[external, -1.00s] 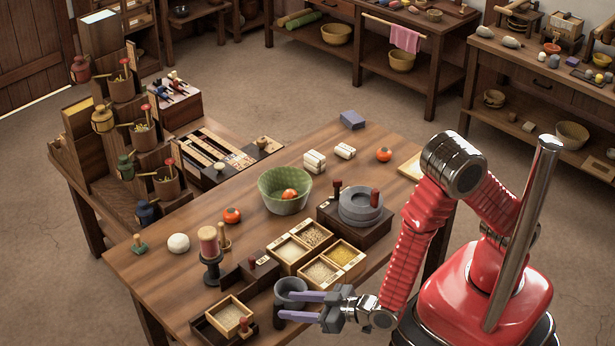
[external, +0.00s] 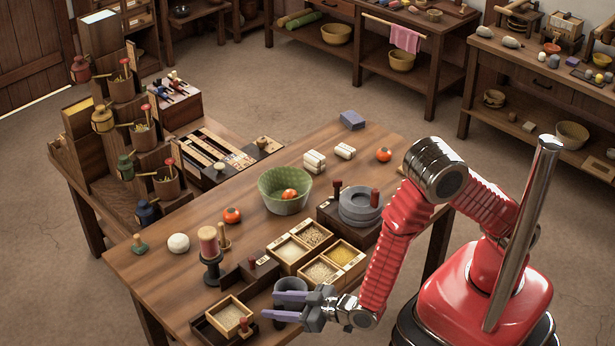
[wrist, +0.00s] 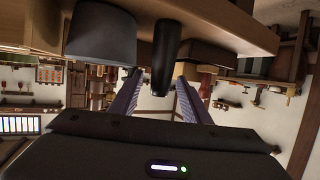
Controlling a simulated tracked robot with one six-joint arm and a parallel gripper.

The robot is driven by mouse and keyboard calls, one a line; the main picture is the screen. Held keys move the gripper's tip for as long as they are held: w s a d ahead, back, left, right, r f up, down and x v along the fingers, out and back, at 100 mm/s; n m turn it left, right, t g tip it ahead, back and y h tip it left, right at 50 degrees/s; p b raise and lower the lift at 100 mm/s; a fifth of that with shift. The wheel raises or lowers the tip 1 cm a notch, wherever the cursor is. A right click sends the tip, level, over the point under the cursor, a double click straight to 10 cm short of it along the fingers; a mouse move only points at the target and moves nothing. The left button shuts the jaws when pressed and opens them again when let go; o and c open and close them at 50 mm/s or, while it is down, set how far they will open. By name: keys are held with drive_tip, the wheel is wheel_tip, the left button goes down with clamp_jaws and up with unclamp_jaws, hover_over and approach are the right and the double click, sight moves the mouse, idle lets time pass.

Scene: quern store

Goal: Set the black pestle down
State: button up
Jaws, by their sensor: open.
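The black pestle (wrist: 166,50) shows in the wrist view, which is upside down. It stands upright on the table, with its narrow upper end between my fingers. My gripper (external: 269,305) is open, and in the wrist view a gap shows between the pestle and each finger (wrist: 160,85). In the external view my fingers and wrist largely cover the pestle. The grey mortar (wrist: 101,38) stands beside the pestle; in the external view the mortar (external: 291,285) is behind my fingers and partly hidden.
A dark tray with a wooden box of grain (external: 229,315) lies just left of my fingertips. Grain boxes (external: 321,271) sit behind the mortar. The middle of the wooden table (external: 165,280) has bare patches.

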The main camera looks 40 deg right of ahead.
clamp_jaws()
idle(0.6)
drive_tip(key=shift+r, duration=5)
drive_tip(key=w+d+r+m+h, duration=0.1)
drive_tip(key=w+d+r, duration=0.1)
drive_tip(key=w+d, duration=0.9)
drive_tip(key=w+d+r+m+h, duration=0.1)
drive_tip(key=w+d+r, duration=0.1)
drive_tip(key=w+d, duration=0.9)
drive_tip(key=d+r+m+t+h, duration=0.1)
drive_tip(key=d+m+h, duration=0.1)
drive_tip(key=d, duration=3)
drive_tip(key=shift+w+h, duration=0.35)
drive_tip(key=shift+h, duration=0.25)
